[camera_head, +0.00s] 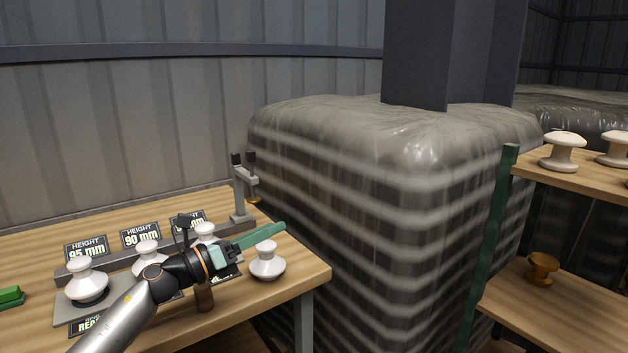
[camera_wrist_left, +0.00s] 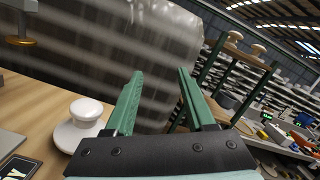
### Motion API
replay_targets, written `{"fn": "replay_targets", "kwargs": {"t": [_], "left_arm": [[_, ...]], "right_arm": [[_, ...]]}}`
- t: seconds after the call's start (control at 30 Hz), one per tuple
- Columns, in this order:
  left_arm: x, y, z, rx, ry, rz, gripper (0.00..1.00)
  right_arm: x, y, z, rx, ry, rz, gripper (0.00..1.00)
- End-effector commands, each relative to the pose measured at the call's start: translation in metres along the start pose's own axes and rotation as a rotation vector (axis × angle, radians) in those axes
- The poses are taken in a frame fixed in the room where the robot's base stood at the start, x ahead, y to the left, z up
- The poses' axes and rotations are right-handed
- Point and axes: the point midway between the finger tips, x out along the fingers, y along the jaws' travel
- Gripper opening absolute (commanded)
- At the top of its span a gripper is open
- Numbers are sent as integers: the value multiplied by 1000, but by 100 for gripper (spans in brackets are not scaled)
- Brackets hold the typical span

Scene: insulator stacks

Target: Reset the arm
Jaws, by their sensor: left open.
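My left arm (camera_head: 125,318) comes in from the lower left over the wooden table. My left gripper (camera_head: 275,232) has green fingers that point right, just above and behind a white insulator (camera_head: 267,266) near the table's right end. In the left wrist view the two green fingers (camera_wrist_left: 160,88) stand apart with nothing between them. The white insulator (camera_wrist_left: 80,125) there is left of the fingers, outside them. My right gripper is in neither view.
Several white insulators, one of them at left (camera_head: 86,284), stand by height signs (camera_head: 140,234). A grey gauge stand (camera_head: 241,195) is at the table's back. A wrapped pallet load (camera_head: 400,190) blocks the space right of the table. A shelf (camera_head: 590,184) at right holds white insulators and a brown one (camera_head: 542,268).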

Motion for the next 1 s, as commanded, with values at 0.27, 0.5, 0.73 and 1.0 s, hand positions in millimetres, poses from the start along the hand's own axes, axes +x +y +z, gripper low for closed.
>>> {"fn": "replay_targets", "kwargs": {"t": [0.27, 0.5, 0.73, 1.0], "left_arm": [[-34, 3, -87, -703, -199, 83, 55], [-98, 12, -173, -1344, -419, 253, 55], [-185, -1, -264, -1913, -687, 483, 55], [-290, -53, -354, -2412, -1059, 779, 55]], "right_arm": [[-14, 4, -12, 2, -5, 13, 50], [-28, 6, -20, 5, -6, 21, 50], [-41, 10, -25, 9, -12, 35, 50], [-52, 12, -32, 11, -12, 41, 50]]}}
